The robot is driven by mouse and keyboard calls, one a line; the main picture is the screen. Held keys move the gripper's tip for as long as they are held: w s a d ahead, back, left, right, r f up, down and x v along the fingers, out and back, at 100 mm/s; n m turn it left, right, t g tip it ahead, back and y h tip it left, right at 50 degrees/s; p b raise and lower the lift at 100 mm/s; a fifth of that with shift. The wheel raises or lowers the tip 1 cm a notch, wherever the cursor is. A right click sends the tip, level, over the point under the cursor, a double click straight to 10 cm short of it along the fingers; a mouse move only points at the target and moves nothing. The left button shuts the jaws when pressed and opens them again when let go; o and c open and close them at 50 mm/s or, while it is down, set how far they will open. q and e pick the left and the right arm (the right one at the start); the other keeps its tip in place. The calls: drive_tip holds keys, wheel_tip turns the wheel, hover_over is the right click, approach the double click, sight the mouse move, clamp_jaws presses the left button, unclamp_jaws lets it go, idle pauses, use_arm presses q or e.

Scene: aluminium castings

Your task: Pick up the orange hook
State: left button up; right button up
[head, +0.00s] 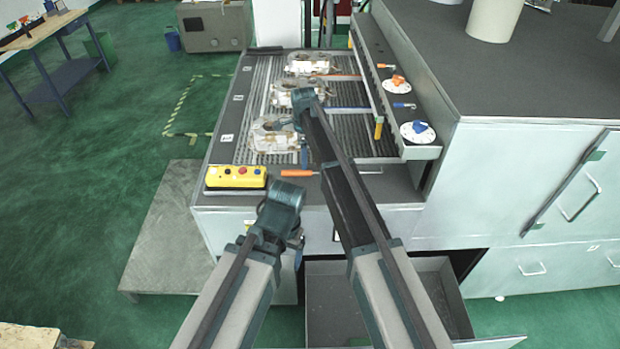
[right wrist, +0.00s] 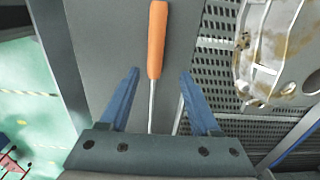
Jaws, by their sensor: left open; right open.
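An orange-handled tool with a thin metal shaft, which I take as the orange hook (head: 298,172), lies on the plain grey front strip of the table. In the right wrist view the orange hook (right wrist: 156,40) runs upright in the picture, handle away from me; its far shaft end is hidden by my gripper. My right gripper (right wrist: 160,74) is open, with one finger on each side of the tool; the height between them is unclear. In the head view my right gripper (head: 304,157) is just above the handle. My left gripper (head: 297,244) is open and empty before the table front.
Several castings (head: 270,138) lie on the slatted table; one casting (right wrist: 282,50) is right of the tool. A yellow button box (head: 236,177) stands at the front left corner. White discs (head: 417,132) and small tools lie on the right ledge. An open drawer (head: 335,300) is below.

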sight(286, 173)
drive_tip(key=f+b, duration=0.5)
drive_tip(key=shift+s+d+f, duration=0.15)
drive_tip(key=shift+s, duration=0.25)
drive_tip(key=shift+c, duration=0.3)
clamp_jaws()
